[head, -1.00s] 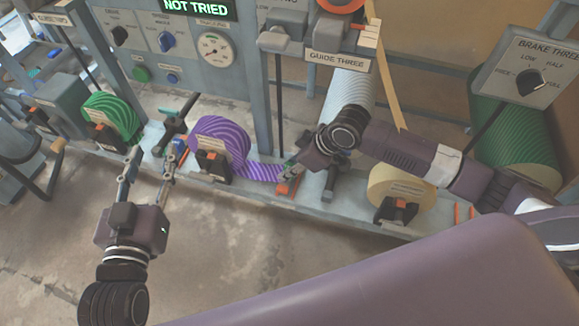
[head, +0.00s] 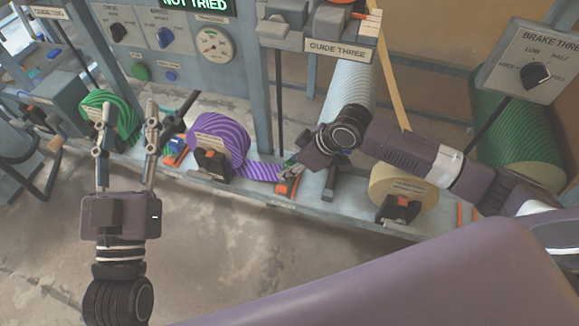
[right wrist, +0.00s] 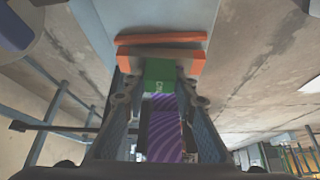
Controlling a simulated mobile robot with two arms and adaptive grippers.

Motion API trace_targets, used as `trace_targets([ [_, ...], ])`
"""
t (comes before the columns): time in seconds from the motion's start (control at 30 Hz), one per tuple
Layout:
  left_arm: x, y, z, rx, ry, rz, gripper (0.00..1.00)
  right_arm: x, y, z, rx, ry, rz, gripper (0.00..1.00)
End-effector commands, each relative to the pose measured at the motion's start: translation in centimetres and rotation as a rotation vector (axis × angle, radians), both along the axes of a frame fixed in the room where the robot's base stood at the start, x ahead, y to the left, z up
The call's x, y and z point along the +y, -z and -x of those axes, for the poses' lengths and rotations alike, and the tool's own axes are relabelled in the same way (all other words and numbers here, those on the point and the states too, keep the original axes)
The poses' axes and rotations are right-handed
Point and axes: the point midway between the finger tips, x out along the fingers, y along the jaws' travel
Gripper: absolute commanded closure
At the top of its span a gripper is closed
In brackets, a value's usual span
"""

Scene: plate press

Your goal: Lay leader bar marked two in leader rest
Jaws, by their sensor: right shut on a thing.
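In the right wrist view, my right gripper (right wrist: 160,88) is shut on a green leader bar (right wrist: 159,72) with a small pale mark that looks like a two. A purple striped web (right wrist: 163,125) trails from the bar between the fingers. The bar is at an orange rest (right wrist: 160,58); I cannot tell whether it lies in it. In the head view, my right gripper (head: 294,166) is over the orange rest (head: 287,187) on the grey bench, at the end of the purple web (head: 264,171). My left gripper (head: 129,108) is open and empty in front of the green roll (head: 122,112).
A purple roll (head: 222,135) stands left of the rest, a cream roll (head: 402,180) right of it. A grey post (head: 331,185) stands close right of my right gripper. The panel labelled guide three (head: 339,49) hangs above. Floor in front is clear.

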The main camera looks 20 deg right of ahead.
Motion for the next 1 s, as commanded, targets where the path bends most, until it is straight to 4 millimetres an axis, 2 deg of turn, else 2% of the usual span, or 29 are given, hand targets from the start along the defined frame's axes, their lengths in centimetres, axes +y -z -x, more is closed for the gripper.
trace_targets([
  [0.03, -0.01, 0.06, 0.04, -0.005, 0.0, 0.001, 0.61, -0.25, 1.11, 0.58, 0.019, -0.001, 0.011, 1.0],
  [0.3, -0.01, 0.02, 0.06, -0.007, 0.0, 0.002, 0.61, -0.3, 1.32, 0.73, 0.023, 0.0, 0.014, 1.0],
  [0.33, -0.01, 0.03, 0.06, -0.007, 0.0, 0.002, 0.61, -0.3, 1.32, 0.73, 0.023, 0.0, 0.014, 0.71],
  [0.5, 0.0, 0.04, 0.05, -0.007, 0.0, 0.002, 0.61, -0.31, 1.32, 0.73, 0.023, 0.0, 0.014, 0.54],
  [1.0, 0.01, -0.02, 0.05, -0.006, 0.0, 0.002, 0.61, -0.39, 0.53, 0.68, 0.017, -0.001, 0.009, 0.54],
])
